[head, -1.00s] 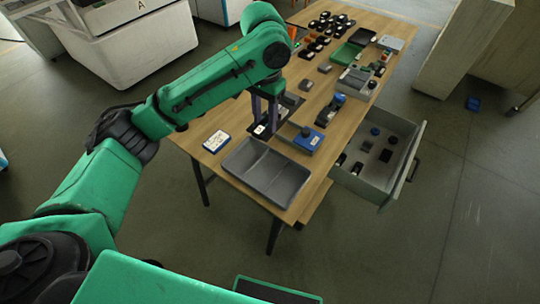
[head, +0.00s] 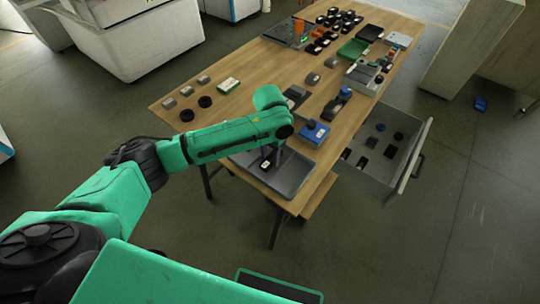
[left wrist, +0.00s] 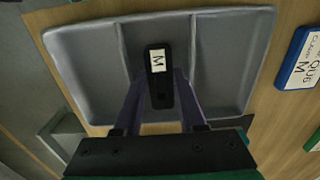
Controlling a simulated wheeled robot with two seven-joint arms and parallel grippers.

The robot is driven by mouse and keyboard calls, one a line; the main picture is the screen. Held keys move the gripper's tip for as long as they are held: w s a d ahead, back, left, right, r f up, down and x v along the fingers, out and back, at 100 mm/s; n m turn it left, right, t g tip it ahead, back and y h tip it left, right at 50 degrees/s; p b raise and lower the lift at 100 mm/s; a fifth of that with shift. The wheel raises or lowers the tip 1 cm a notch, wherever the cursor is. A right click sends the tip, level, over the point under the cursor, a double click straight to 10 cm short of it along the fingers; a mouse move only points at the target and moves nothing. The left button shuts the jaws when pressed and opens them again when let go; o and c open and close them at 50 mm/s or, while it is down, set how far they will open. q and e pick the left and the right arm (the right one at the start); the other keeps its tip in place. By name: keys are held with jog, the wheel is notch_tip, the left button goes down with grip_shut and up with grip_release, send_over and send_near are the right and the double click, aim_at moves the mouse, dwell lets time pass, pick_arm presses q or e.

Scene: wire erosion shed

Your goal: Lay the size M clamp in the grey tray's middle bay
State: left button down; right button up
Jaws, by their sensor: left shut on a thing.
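The size M clamp (left wrist: 158,62) is a small black block with a white M label. My left gripper (left wrist: 160,88) is shut on it, one finger on each side. The grey tray (left wrist: 85,65) has three bays split by two dividers. In the left wrist view the clamp lies within the outline of the middle bay, between the dividers; I cannot tell whether it touches the floor. In the head view my left gripper (head: 270,158) points down over the tray (head: 297,170), with the clamp (head: 264,164) at its tips. My arm hides part of the tray. My right gripper is not in view.
A blue-edged card (left wrist: 300,60) marked M lies beside the tray. An open drawer (head: 405,160) juts out at the table's right. Several small blocks and a white card (head: 229,85) lie further back.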

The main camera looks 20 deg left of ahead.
pick_arm(q)
jog(key=c, duration=0.8)
grip_release()
jog(key=shift+o, duration=0.2)
notch_tip(320, 180, up, 12)
